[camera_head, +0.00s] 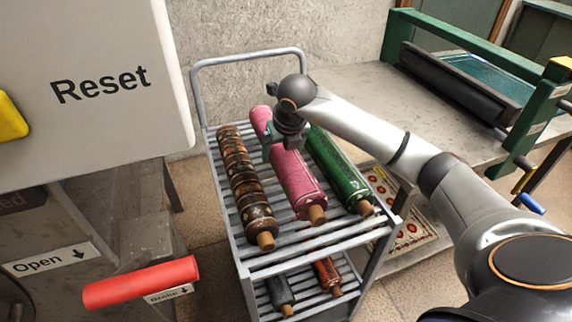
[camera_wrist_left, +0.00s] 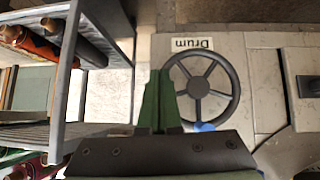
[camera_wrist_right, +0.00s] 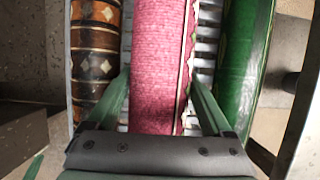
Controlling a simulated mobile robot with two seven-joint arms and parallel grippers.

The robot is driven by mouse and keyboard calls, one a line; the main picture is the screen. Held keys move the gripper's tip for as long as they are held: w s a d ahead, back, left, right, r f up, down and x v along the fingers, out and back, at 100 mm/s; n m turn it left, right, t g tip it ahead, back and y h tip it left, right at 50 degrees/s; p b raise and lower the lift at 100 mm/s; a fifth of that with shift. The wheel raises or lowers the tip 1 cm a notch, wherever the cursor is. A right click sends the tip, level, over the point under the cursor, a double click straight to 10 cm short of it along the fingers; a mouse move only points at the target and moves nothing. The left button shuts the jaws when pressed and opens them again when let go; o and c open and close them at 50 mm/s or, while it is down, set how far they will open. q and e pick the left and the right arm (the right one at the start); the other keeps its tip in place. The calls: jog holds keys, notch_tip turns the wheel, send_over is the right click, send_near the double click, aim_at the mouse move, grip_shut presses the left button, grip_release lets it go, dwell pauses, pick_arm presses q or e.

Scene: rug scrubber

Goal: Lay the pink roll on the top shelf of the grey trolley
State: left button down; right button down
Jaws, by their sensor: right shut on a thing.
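The pink roll (camera_head: 292,178) lies lengthwise on the top shelf of the grey trolley (camera_head: 340,238), between a brown patterned roll and a green roll. My right gripper (camera_head: 275,148) is over the roll's far half. In the right wrist view its fingers (camera_wrist_right: 160,85) stand on both sides of the pink roll (camera_wrist_right: 158,45), shut on it. Contact under the roll is partly hidden. My left gripper (camera_wrist_left: 158,95) is shut and empty in the left wrist view, near a black handwheel marked Drum. The left arm is not seen in the head view.
The brown roll (camera_head: 242,180) and green roll (camera_head: 338,170) lie close on either side. Smaller rolls (camera_head: 327,275) lie on the lower shelf. A table with a green-framed machine (camera_head: 470,75) stands right. A machine with a red handle (camera_head: 140,283) stands left.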

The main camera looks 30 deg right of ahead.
jog(key=shift+w+d+f, duration=0.35)
jog(key=shift+d+f, duration=0.2)
jog(key=shift+f, duration=0.05)
jog(key=shift+w+d+f, duration=0.1)
jog(key=shift+d+f, duration=0.2)
jog(key=shift+f, duration=0.15)
notch_tip(320, 180, down, 3)
jog(key=shift+w+d+f+b, duration=0.1)
jog(key=shift+f+b, duration=0.05)
jog(key=shift+b, duration=0.25)
grip_release()
jog(key=p+v, duration=0.1)
jog(key=v, duration=1)
jog(key=shift+p, duration=0.35)
jog(key=shift+s+r, duration=0.35)
jog(key=shift+r, duration=0.1)
